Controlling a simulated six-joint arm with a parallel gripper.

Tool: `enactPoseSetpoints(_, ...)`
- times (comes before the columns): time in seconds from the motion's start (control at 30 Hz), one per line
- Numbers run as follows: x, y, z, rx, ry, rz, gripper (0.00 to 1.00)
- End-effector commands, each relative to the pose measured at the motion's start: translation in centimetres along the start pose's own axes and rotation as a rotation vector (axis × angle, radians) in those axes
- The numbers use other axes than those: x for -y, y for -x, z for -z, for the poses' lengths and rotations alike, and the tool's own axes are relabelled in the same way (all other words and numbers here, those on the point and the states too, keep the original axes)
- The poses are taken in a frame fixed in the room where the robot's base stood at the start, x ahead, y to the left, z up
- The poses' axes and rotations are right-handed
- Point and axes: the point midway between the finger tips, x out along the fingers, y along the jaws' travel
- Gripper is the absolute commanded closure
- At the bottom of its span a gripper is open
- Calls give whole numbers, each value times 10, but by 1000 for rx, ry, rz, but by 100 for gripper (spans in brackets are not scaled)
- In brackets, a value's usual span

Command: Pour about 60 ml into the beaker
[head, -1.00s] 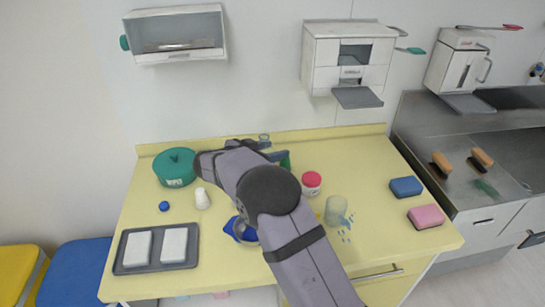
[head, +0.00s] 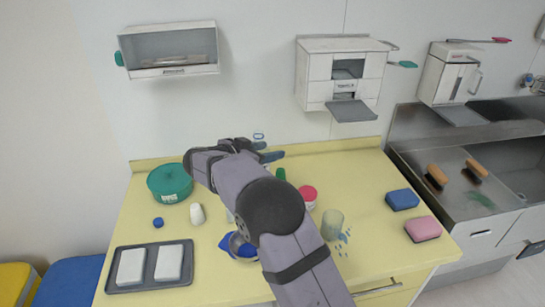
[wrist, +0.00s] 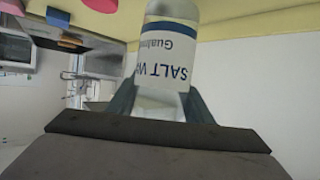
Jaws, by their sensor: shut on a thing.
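My gripper (head: 263,153) is shut on a clear bottle. In the wrist view the bottle (wrist: 168,60) sits between the fingers (wrist: 160,100), and its white label reads "SALT W..." upside down. In the head view only the bottle's top (head: 258,138) shows above the fingers, near the back edge of the counter; the arm hides the rest. A clear glass beaker (head: 332,222) stands upright on the counter, right of my arm and apart from the gripper. I cannot tell any liquid level in it.
Blue specks (head: 345,238) lie beside the beaker. A red-lidded jar (head: 308,194), green pot (head: 169,183), white shaker (head: 197,213), blue item (head: 238,246), grey tray (head: 118,283), blue sponge (head: 402,199) and pink sponge (head: 422,229) stand around the yellow counter (head: 365,175).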

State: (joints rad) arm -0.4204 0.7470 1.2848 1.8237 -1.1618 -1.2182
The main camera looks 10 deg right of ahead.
Motion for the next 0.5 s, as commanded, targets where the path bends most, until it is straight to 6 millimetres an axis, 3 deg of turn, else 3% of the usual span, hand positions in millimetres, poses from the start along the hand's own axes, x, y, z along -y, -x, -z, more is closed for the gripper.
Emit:
enactPoseSetpoints(0.27, -18, -6, 10, 0, -23, -55, 82)
enactPoseSetpoints(0.5, -72, -26, 27, 0, -73, -182, 82)
